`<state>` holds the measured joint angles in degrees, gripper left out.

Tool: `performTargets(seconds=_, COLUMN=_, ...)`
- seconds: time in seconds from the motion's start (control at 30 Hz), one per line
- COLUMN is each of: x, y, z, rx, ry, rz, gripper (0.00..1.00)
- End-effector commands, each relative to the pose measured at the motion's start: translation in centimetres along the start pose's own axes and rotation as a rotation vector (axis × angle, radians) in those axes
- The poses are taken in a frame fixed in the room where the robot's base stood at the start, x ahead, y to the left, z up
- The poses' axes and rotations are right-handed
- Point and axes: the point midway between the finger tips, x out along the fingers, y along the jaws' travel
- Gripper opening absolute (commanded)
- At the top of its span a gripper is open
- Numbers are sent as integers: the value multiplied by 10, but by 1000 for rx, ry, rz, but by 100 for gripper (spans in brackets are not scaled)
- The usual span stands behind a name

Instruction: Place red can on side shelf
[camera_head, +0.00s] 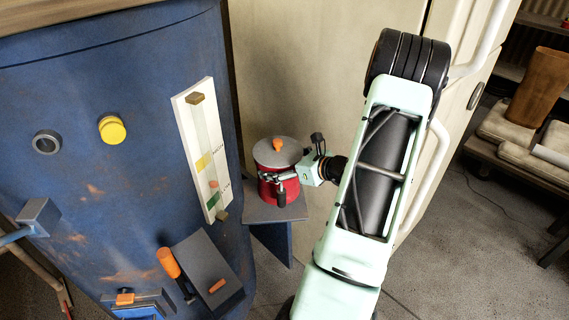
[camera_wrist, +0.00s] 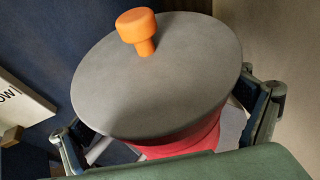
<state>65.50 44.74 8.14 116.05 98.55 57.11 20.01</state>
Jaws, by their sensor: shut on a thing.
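The red can (camera_head: 268,189) has a grey lid (camera_head: 277,152) with an orange knob. It is upright at the side shelf (camera_head: 262,213), a grey ledge on the side of the blue pot. The can appears to rest on the shelf, though its base is partly hidden. My gripper (camera_head: 281,187) reaches in from the right and is shut on the red can. In the wrist view the grey lid (camera_wrist: 160,85) fills the middle, with the red body (camera_wrist: 180,143) below it and a finger on each side.
The blue pot (camera_head: 110,190) stands left, with a gauge panel (camera_head: 201,150), a yellow knob (camera_head: 112,129) and a grey chute (camera_head: 208,270) with an orange-handled lever (camera_head: 169,263) beside it. A beige cabinet (camera_head: 300,70) stands close behind the can. Open floor lies at the lower right.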

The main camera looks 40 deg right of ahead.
Motion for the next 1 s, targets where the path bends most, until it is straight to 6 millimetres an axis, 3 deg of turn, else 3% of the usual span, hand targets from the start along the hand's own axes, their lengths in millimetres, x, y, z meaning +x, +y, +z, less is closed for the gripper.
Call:
performTargets(seconds=0.2, x=24, y=-8, z=-7, rx=-7, ry=-13, rz=1, gripper=35)
performTargets(seconds=0.47, x=33, y=-11, z=-12, rx=-7, ry=-13, rz=1, gripper=35)
performTargets(seconds=0.77, x=49, y=-13, z=-42, rx=-4, ry=-12, rz=-2, gripper=35)
performTargets(seconds=1.0, x=50, y=-14, z=-43, rx=-8, ry=-12, rz=-3, gripper=35)
